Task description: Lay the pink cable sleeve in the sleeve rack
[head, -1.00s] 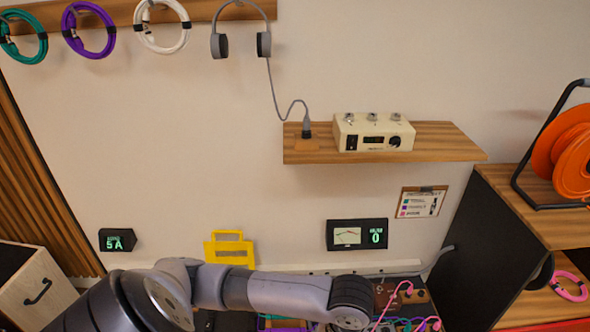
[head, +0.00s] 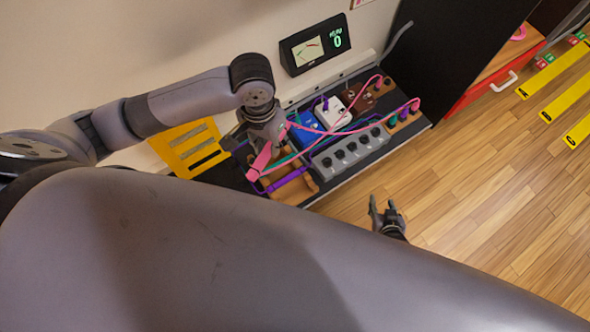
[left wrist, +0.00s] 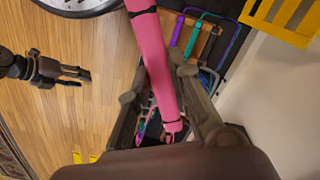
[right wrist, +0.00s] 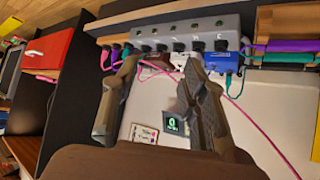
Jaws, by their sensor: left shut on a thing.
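The pink cable sleeve (head: 261,161) is in my left gripper (head: 268,143), above the near left end of the equipment board. In the left wrist view the sleeve (left wrist: 150,45) runs as a long tube between the two fingers, which are closed on it. The wooden sleeve rack (head: 306,184) lies just beside and below it. The rack holds a purple sleeve (head: 287,181) and a teal one, which also shows in the left wrist view (left wrist: 192,40). The gripper hides part of the rack. My right gripper (head: 384,205) is open and empty, right of the board over the floor.
A grey switch box (head: 350,151), a blue box (head: 306,123) and a white box (head: 333,113) with cables share the board. A pink cable (head: 362,88) loops over them. A yellow holder (head: 192,148) is on the wall at left.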

